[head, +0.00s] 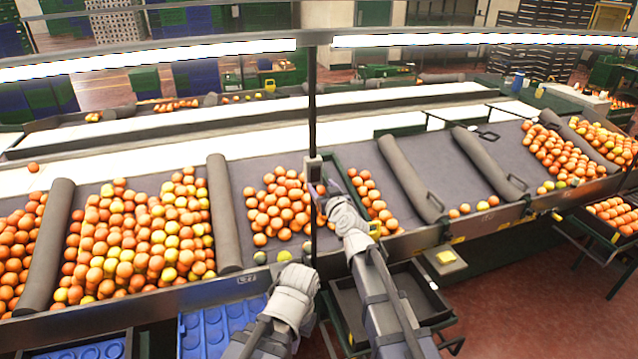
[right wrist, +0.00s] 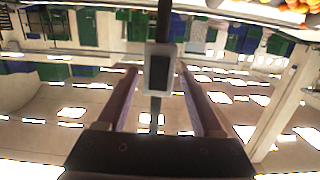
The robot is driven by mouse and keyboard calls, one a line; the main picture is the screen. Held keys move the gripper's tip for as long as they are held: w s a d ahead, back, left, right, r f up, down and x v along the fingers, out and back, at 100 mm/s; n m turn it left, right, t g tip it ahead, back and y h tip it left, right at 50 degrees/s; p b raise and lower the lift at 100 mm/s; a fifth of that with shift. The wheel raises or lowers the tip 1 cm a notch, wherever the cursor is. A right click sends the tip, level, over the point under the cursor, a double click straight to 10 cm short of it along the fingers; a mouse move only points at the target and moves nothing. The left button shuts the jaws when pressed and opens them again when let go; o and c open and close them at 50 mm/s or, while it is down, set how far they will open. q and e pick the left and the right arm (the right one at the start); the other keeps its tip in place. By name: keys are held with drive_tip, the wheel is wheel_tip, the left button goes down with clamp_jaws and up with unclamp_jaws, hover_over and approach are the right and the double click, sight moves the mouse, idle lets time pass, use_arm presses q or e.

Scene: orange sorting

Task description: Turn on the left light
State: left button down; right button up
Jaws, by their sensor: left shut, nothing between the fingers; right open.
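The left light (head: 150,60) is a long tube under the curved overhead rail, and it looks bright white. The right light (head: 480,40) looks equally bright. A dark pole hangs between them and bears a small grey switch box (head: 314,170) with a dark face. My right gripper (head: 326,190) is open at the box. In the right wrist view the box (right wrist: 160,70) shows between the two spread fingers, apart from both. My left gripper (head: 294,285) is shut and empty, low in front of the conveyor; its fingertips are hard to make out.
Sloped bins of oranges (head: 135,235) line the conveyor, split by grey padded dividers (head: 224,212). Blue trays (head: 215,325) and a dark tray (head: 350,305) stand below the front edge. Red floor is open at the lower right.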

use_arm(q)
drive_tip(key=shift+r, duration=0.3)
use_arm(e)
drive_tip(key=v, duration=0.4)
drive_tip(key=shift+s+d, duration=0.1)
drive_tip(key=shift+s, duration=0.1)
drive_tip(key=s+d+f+g, duration=0.4)
drive_tip(key=s+f+g, duration=0.4)
drive_tip(key=s+f, duration=0.4)
drive_tip(key=s+d+f+m+g+h, duration=0.25)
drive_tip(key=s+d+f, duration=0.2)
drive_tip(key=s, duration=0.25)
drive_tip(key=s+d+f+m+g+h, duration=0.1)
drive_tip(key=s+d+f+g+h, duration=0.25)
drive_tip(key=s+d, duration=0.3)
use_arm(q)
wheel_tip(320, 180, down, 6)
drive_tip(key=b, duration=0.5)
drive_tip(key=shift+r, duration=0.1)
use_arm(e)
drive_tip(key=s+a+f+n+g, duration=0.1)
drive_tip(key=s+a+f+n, duration=0.1)
drive_tip(key=a, duration=0.3)
drive_tip(key=s+a+f+n, duration=0.1)
drive_tip(key=s+a+f, duration=0.1)
drive_tip(key=s+a, duration=0.2)
drive_tip(key=shift+s+a+f+n+g, duration=0.35)
drive_tip(key=shift+a+f+g, duration=0.05)
drive_tip(key=shift+a, duration=0.8)
